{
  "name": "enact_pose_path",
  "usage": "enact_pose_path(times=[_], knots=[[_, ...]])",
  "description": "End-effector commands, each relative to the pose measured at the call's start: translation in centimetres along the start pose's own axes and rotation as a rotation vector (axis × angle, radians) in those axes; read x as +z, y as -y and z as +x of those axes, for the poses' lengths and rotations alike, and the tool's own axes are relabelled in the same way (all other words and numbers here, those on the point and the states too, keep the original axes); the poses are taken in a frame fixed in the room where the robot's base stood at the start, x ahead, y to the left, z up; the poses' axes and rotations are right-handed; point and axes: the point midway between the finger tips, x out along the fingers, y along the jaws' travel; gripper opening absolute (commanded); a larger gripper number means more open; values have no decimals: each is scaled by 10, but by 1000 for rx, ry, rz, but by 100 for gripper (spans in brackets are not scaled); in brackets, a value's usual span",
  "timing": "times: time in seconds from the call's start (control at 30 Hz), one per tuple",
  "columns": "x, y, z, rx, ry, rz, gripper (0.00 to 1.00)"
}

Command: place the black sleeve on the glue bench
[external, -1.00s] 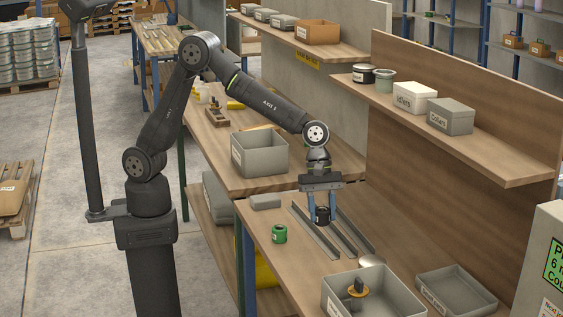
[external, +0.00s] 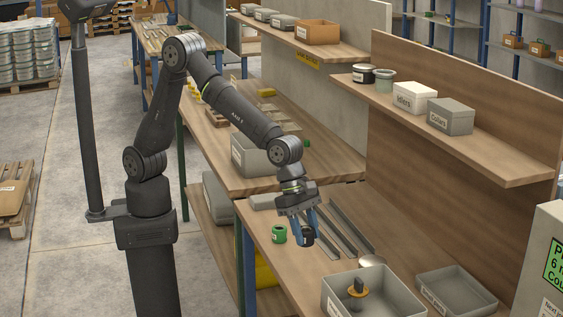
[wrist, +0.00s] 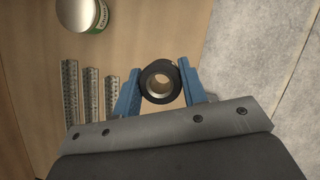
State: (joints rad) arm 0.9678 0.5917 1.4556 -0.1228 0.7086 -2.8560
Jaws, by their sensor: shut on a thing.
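The black sleeve (external: 307,239) is a short dark ring, held between the blue fingers of my gripper (external: 306,232). In the wrist view the sleeve (wrist: 147,78) shows its open bore, with one finger on each side. It is above the near wooden bench (external: 262,222), close to the bench's left edge; its height above the top is hard to tell. A green spool (external: 279,235) stands just left of it.
Parallel metal rails (external: 346,230) lie right of my gripper and also show in the wrist view (wrist: 90,93). A silver-lidded can (wrist: 82,14) stands near the rails' end. A grey bin (external: 395,288) with an orange-and-black item is in front. Bare floor (wrist: 262,60) lies past the bench edge.

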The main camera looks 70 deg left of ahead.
Motion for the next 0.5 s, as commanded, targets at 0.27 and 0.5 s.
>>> enact_pose_path(times=[0.27,0.5], knots=[[-3,-64,41,1,-2,-4,11],[-4,-88,57,0,0,0,11]])
